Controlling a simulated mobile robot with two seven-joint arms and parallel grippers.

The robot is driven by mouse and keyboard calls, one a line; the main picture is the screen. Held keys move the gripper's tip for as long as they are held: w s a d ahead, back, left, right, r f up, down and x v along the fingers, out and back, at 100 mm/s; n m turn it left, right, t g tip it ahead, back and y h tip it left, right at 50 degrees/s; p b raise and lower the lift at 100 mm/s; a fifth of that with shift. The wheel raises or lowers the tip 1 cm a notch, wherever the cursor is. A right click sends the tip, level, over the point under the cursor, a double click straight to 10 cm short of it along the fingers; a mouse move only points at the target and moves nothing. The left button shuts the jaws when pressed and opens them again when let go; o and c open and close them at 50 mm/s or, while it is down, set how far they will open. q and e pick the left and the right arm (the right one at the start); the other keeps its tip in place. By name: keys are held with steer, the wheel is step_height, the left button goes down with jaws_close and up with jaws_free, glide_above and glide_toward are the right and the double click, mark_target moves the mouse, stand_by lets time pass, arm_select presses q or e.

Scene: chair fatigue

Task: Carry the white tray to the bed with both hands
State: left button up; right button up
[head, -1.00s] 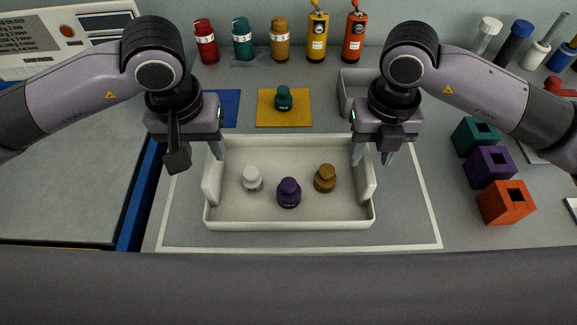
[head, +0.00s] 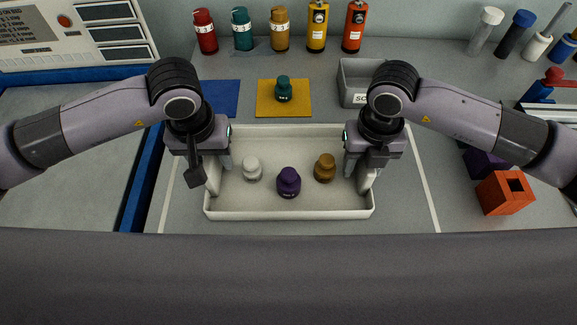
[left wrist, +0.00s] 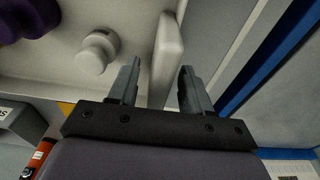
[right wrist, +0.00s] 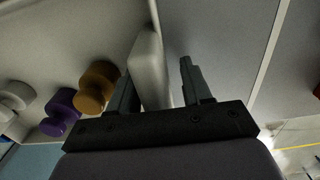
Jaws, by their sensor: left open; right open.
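The white tray (head: 289,214) stands on the grey worktop inside a white outline. It holds a white weight (head: 252,168), a purple weight (head: 288,183) and a brown weight (head: 325,168). My left gripper (head: 221,178) is open at the tray's left end. In the left wrist view its fingers (left wrist: 158,85) stand on either side of the raised end wall (left wrist: 168,60). My right gripper (head: 370,172) is open at the right end. In the right wrist view its fingers (right wrist: 158,85) straddle the other end wall (right wrist: 148,65). The bed is not identifiable here.
A teal weight (head: 284,89) sits on a yellow mat (head: 262,108) behind the tray. A grey bin (head: 352,76) stands behind the right gripper. Several bottles line the back. An orange block (head: 505,193) is at the right. A dark edge (head: 290,275) crosses the front.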

arm_select(q)
jaws_close()
arm_select(e)
jaws_close()
arm_select(q)
steer(key=shift+r, duration=0.3)
arm_select(e)
steer(key=shift+r, duration=0.3)
